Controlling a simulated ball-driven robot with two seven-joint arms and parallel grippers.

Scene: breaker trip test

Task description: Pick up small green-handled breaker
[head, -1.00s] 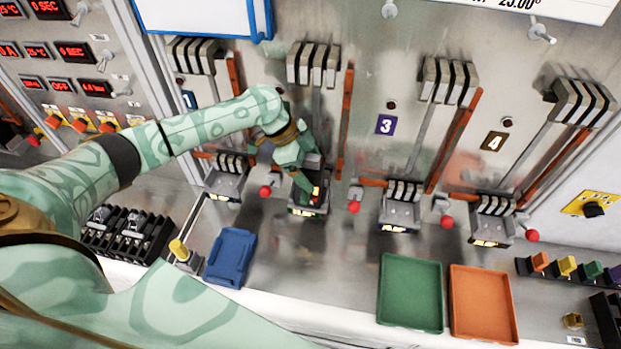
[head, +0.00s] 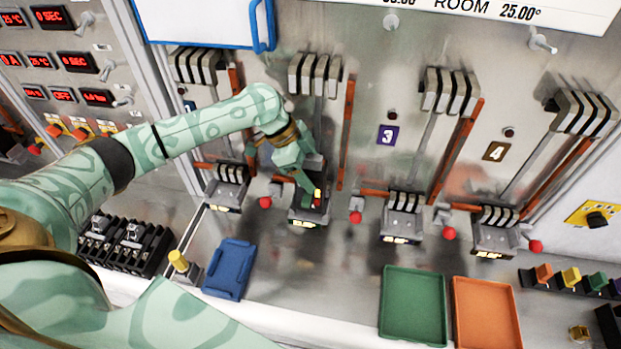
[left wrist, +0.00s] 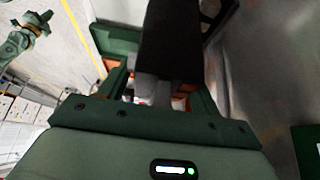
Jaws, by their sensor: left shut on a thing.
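My left gripper (head: 306,182) is in front of the second station on the panel. It is shut on a dark breaker (head: 311,205) with small red and yellow marks, which sits at that station's base. In the left wrist view the fingers (left wrist: 155,95) stand on either side of a black block (left wrist: 170,45). The gripper hides part of the breaker, and I cannot make out a green handle on it. In the left wrist view, what looks like my right gripper (left wrist: 38,20) shows small at the upper left, too small to read.
Black breakers (head: 127,240) stand at left. A rack with coloured blocks (head: 571,278) stands at right. Red-knobbed levers flank the stations.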

